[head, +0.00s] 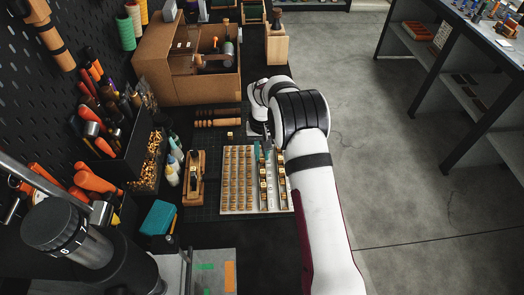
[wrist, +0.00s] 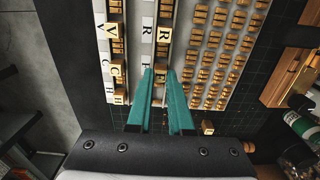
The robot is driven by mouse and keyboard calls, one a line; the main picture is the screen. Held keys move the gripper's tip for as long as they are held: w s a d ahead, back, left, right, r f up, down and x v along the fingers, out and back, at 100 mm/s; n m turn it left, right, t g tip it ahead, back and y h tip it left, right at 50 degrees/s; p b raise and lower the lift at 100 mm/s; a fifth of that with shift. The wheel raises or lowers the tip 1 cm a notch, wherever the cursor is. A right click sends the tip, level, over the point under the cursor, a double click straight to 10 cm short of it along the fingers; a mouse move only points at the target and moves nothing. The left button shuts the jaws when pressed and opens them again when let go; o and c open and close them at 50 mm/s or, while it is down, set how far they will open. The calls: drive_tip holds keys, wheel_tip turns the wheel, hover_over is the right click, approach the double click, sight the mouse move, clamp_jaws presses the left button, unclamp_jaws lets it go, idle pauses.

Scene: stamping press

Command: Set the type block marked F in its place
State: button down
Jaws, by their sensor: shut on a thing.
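My gripper (wrist: 161,82) has teal fingers and is shut on a small brass type block (wrist: 160,74). The block's top face carries a dark letter, apparently an F, partly hidden by the fingers. It is at the lower end of the middle lettered column of the pale type tray (head: 222,208), beside a printed F (wrist: 148,65). I cannot tell whether it is fully seated. A block by the printed R (wrist: 147,34) stands just above it in the wrist view. In the head view my gripper (head: 268,154) is over the tray's far end, partly hidden by my arm.
Rows of brass blocks (wrist: 215,45) stand to the right. A loose brass block (wrist: 207,127) lies on the dark mat.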

sight(262, 157)
drive_tip(key=shift+f, duration=0.35)
drive_tip(key=c, duration=0.7)
unclamp_jaws()
drive_tip(key=shift+c, duration=0.2)
drive_tip(key=shift+r, duration=0.15)
wheel_tip(262, 157, up, 16)
drive_tip(key=shift+f, duration=0.2)
drive_tip(key=shift+s, duration=0.1)
